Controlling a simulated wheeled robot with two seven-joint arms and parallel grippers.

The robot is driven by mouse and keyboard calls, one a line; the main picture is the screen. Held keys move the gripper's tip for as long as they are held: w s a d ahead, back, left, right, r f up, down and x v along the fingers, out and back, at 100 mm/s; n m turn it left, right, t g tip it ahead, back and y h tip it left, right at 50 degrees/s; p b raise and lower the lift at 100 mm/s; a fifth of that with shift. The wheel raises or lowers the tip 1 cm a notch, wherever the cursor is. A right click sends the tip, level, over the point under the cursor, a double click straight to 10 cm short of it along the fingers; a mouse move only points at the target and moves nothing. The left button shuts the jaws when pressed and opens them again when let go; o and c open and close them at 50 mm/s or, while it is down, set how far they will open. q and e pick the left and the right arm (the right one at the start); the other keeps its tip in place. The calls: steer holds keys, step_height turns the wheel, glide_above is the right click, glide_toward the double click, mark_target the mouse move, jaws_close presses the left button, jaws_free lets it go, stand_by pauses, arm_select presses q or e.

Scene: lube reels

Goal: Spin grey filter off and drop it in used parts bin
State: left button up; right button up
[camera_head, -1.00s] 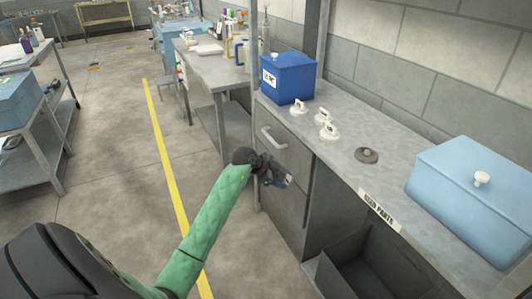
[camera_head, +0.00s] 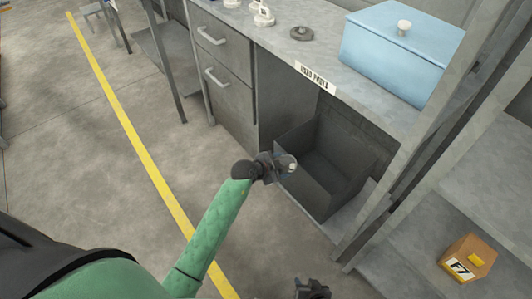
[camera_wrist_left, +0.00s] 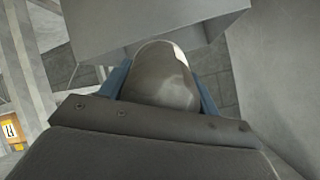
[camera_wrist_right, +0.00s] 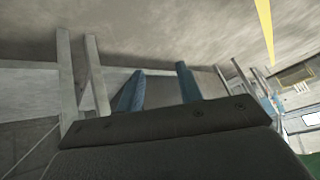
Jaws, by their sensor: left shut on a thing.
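The grey filter (camera_wrist_left: 165,75), a rounded grey can, sits between the blue fingers of my left gripper in the left wrist view. In the head view my left gripper (camera_head: 278,167) is shut on it, beside the near left edge of the used parts bin (camera_head: 300,185). The bin is an open grey box under the bench, below the USED PARTS label (camera_head: 314,77). Its visible floor looks bare. My right gripper (camera_head: 312,287) is low at the bottom edge; in the right wrist view its blue fingers (camera_wrist_right: 158,88) are apart with nothing between them.
Bench uprights (camera_head: 400,150) stand right of the bin. A small brown box marked F7 (camera_head: 467,258) sits on a shelf at the lower right. A light blue case (camera_head: 400,50) and a dark round disc (camera_head: 301,33) are on the bench. Floor to the left is clear.

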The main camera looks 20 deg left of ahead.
arm_select(q)
steer(key=shift+s+d+f, duration=0.15)
steer(key=shift+s+d, duration=0.05)
steer(key=shift+d, duration=0.2)
